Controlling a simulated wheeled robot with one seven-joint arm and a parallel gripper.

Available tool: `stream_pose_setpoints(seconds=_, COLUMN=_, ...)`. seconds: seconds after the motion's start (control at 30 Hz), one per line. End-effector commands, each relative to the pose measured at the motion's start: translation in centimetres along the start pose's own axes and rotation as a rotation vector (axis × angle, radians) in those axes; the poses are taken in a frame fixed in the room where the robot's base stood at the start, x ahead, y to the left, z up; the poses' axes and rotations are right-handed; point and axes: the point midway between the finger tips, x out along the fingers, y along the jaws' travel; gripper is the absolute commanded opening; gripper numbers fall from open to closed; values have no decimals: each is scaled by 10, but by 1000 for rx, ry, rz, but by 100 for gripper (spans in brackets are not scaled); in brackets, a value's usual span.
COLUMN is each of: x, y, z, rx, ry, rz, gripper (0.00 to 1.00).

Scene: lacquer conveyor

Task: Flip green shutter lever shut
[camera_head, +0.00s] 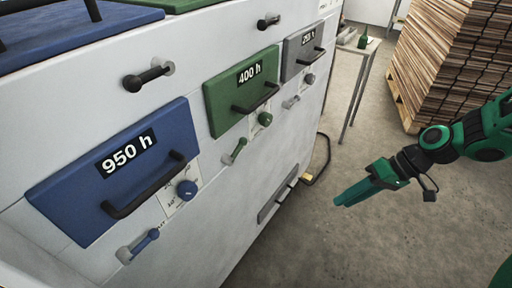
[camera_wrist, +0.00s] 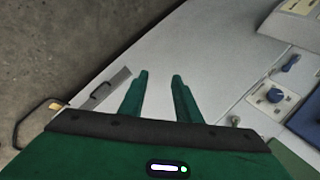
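The green shutter lever (camera_head: 236,151) is a small slanted handle on the white machine front, below the green drawer (camera_head: 240,92) marked "400 h". Its green end points up and right from a pale mount. A round green knob (camera_head: 265,119) sits to its right. My gripper (camera_head: 345,198) is right of the machine, well apart from the lever, over the floor in the head view. In the wrist view its two green fingers (camera_wrist: 158,77) are spread with nothing between them. A small fitting (camera_wrist: 235,120) shows there near the green corner; I cannot tell if it is the lever.
The blue drawer (camera_head: 120,165) has its own blue lever (camera_head: 139,246) and knob (camera_head: 187,190). A grey drawer (camera_head: 303,49) has a grey lever (camera_head: 290,102). Black handles stick out. Stacked wood (camera_head: 455,60) stands at the back right; the floor (camera_head: 335,240) beside the machine is clear.

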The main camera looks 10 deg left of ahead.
Motion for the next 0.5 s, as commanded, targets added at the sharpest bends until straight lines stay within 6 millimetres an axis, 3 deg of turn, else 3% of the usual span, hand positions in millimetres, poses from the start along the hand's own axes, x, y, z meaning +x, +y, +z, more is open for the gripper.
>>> stream_pose_setpoints(seconds=0.1, x=29, y=-30, z=-23, rx=-62, ry=55, rz=-159, gripper=30)
stream_pose_setpoints(seconds=0.23, x=48, y=-68, z=-48, rx=-116, ry=142, rz=-334, gripper=30)
stream_pose_setpoints(seconds=0.37, x=53, y=-103, z=-75, rx=-142, ry=251, rz=-502, gripper=30)
stream_pose_setpoints(seconds=0.5, x=47, y=-132, z=-100, rx=-143, ry=367, rz=-651, gripper=30)
